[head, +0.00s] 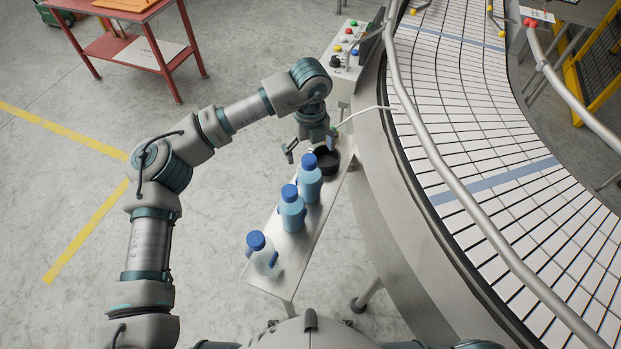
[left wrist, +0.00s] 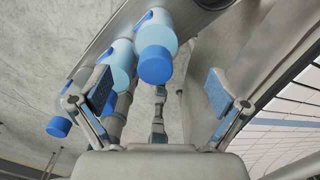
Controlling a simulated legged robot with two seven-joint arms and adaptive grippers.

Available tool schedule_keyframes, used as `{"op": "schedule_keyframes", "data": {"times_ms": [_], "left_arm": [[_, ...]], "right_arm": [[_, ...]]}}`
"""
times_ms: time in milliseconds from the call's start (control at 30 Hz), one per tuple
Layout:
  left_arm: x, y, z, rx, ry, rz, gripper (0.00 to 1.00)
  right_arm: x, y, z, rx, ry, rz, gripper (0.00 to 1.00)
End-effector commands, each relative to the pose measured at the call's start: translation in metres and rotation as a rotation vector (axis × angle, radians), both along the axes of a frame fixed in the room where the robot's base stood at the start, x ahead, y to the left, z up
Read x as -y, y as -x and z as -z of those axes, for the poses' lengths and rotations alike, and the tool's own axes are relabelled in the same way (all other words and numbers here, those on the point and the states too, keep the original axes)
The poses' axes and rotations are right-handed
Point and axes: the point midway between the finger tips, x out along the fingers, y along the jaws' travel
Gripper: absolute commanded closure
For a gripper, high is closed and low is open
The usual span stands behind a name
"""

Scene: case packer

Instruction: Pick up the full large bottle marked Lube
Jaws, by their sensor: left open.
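Three bottles with blue caps stand in a row on a narrow grey shelf (head: 284,251). The far bottle (head: 309,187) and the middle bottle (head: 292,216) look blue; the near bottle (head: 267,263) looks paler and clearer. I cannot read any label, so I cannot tell which is marked Lube. My left gripper (head: 311,147) is open and empty, pointing down just beyond the far bottle. In the left wrist view a blue cap (left wrist: 155,66) shows between the open fingers (left wrist: 160,90), apart from both. My right gripper is not in view.
A black round container (head: 326,160) sits at the shelf's far end, close to my gripper. A curved conveyor (head: 470,130) with a metal rail runs along the right. A control box (head: 346,50) with buttons stands behind. A red table (head: 115,50) is at far left. Open floor lies left.

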Motion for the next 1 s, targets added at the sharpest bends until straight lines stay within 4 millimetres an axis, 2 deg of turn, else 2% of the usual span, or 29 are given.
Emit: {"op": "schedule_keyframes", "data": {"times_ms": [200,300,567,833,1000], "left_arm": [[0.000,0.001,0.019,0.001,0.000,-0.002,0.01],[0.000,0.004,0.029,-0.001,-0.002,0.000,0.01],[0.000,0.006,0.066,0.000,-0.001,-0.001,0.01],[0.000,0.006,0.070,0.002,-0.001,-0.001,0.01],[0.000,0.005,0.070,0.002,-0.001,-0.001,0.44]], "right_arm": [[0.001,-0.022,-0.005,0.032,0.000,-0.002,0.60],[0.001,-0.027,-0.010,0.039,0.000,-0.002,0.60],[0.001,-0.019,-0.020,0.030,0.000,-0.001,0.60],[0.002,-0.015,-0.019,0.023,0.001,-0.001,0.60],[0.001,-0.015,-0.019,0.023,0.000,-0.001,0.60]]}}
